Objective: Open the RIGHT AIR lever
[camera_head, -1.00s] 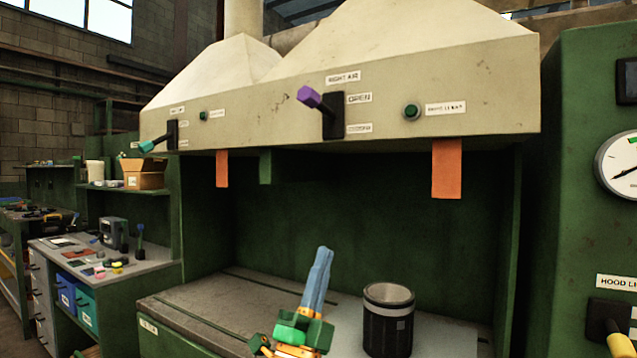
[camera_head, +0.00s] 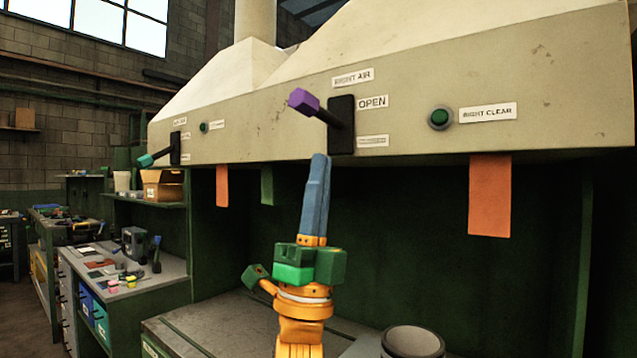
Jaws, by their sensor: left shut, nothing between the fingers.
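The RIGHT AIR lever (camera_head: 304,102) has a purple grip on a dark stem. It sticks out up and to the left from a black slotted plate (camera_head: 342,125) on the hood front. The RIGHT AIR label (camera_head: 352,78) is above it, and the OPEN label (camera_head: 373,102) is beside the plate's upper part. A lower label is too small to read. My left gripper (camera_head: 319,160) points upward with its blue fingers together and empty. In the picture its tips are just below the lever stem, with no clear contact. My right gripper is not in view.
A green RIGHT CLEAR button (camera_head: 439,118) is right of the lever. A teal-handled lever (camera_head: 147,159) is at the hood's left. Orange strips (camera_head: 490,195) hang under the hood edge. A dark bin (camera_head: 413,342) stands on the bench (camera_head: 185,333) below.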

